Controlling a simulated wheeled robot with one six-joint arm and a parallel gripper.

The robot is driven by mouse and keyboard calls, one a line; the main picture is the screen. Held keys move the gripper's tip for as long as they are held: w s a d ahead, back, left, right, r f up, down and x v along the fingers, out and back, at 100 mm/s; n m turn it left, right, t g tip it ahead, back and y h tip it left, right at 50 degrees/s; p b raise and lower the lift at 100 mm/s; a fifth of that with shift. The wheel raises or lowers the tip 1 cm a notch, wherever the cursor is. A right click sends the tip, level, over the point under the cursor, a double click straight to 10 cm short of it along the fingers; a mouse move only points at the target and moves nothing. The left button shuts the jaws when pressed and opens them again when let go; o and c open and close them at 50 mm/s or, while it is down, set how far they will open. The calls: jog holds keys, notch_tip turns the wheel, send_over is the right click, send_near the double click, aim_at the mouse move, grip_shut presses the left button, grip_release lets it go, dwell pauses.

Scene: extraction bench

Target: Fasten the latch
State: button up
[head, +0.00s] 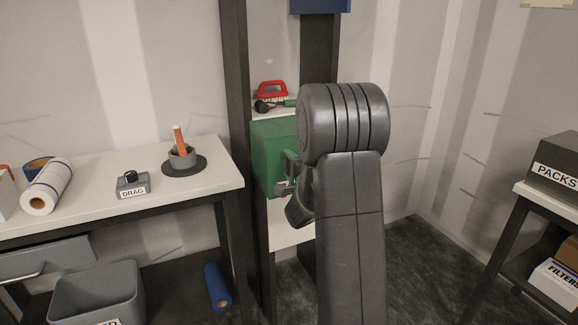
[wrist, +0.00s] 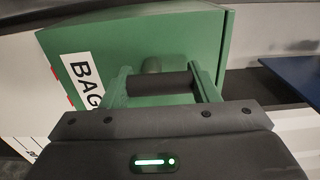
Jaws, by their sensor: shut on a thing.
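A green box (head: 272,150) stands on a narrow stand, partly behind my arm in the head view. In the wrist view the green box (wrist: 190,45) fills the upper middle, with a white label (wrist: 82,80) reading "BAG", the rest cut off. My gripper (head: 286,188) is at the front of the box, shut on the latch handle.
A white bench (head: 100,185) with a paper roll, a "DRAG" block and a cup is further left.

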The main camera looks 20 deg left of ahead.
dwell(0.4)
jog(key=o, duration=1)
jog(key=shift+d, duration=0.1)
jog(key=v, duration=1.3)
jog(key=shift+s+d, duration=0.15)
jog(key=shift+s, duration=0.1)
jog(key=x, duration=1.3)
jog(key=shift+w+a, duration=0.3)
